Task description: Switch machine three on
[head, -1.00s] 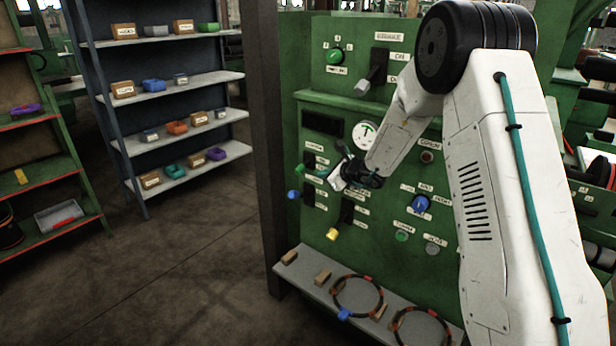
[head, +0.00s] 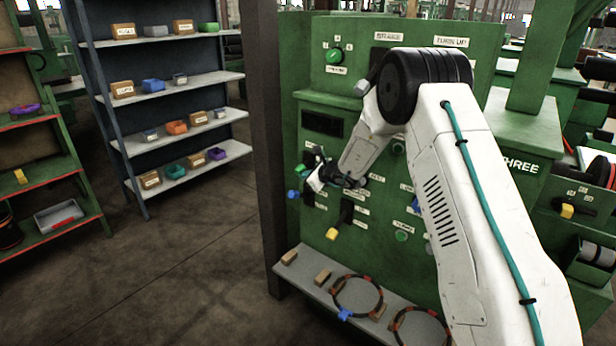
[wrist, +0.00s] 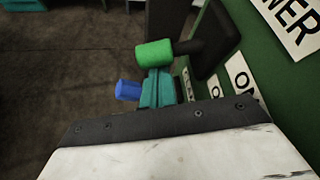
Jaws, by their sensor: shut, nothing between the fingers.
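The green machine panel (head: 385,255) stands in the middle of the head view, and a THREE sign (head: 518,165) shows on green metal to its right. A lever with a green handle (wrist: 155,54) and a dark shaft sticks out from the panel in the wrist view; part of a label ending in "ER" (wrist: 295,20) and an ON label (wrist: 240,76) are beside it. My gripper (head: 316,176) is at the panel's left side. Its teal fingers (wrist: 158,88) are shut and empty, close by the green handle; I cannot tell whether they touch it.
A blue-handled lever (head: 293,194) and a yellow-handled lever (head: 332,233) stick out near my gripper. A ledge (head: 310,275) below holds rings and small blocks. A brown post (head: 265,150) borders the panel. Shelves (head: 190,85) stand at left, with clear floor between.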

